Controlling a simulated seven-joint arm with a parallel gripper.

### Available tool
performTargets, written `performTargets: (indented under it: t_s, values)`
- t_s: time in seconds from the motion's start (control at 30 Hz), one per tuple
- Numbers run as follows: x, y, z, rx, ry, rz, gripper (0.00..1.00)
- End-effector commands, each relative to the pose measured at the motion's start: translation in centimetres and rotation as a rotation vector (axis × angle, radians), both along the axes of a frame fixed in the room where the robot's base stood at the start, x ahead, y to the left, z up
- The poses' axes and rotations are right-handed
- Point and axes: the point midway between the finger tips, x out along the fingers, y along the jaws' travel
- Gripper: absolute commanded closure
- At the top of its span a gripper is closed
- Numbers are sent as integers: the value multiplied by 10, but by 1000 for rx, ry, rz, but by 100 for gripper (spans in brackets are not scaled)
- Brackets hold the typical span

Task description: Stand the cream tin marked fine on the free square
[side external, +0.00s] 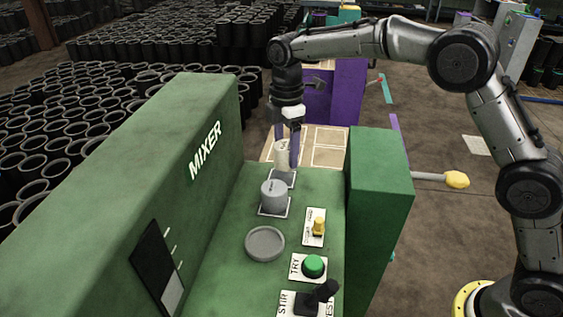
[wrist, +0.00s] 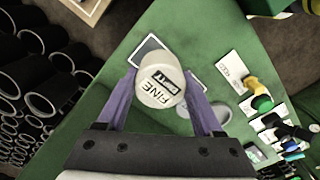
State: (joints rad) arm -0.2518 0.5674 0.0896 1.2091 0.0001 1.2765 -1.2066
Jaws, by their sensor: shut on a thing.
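My gripper (side external: 287,160) is shut on the cream tin (side external: 282,152), with one purple finger on each side of it. The wrist view shows the tin (wrist: 160,82) between the fingers, its lid marked FINE. A white-outlined square (side external: 283,180) on the green bench is empty in the part I see, just below the tin. In the wrist view a white-outlined square (wrist: 147,48) sticks out from behind the tin. The tin looks upright and a little above the bench; the exact gap is unclear. A grey tin (side external: 274,195) stands on the nearer square.
A round grey dish (side external: 265,243) lies nearer the camera. A yellow knob (side external: 319,227), a green button (side external: 313,266) and a black lever (side external: 318,297) line the right side. The green MIXER wall (side external: 190,150) and a green block (side external: 380,190) flank the bench.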

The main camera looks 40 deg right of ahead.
Motion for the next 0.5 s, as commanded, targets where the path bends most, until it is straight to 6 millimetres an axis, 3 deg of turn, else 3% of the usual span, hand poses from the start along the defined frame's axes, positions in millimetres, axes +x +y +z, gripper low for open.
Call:
performTargets:
  t_s: [0.27,0.5]
  values:
    - [13,3,-15,0,-1,0,100]
    - [13,4,-45,0,-2,0,100]
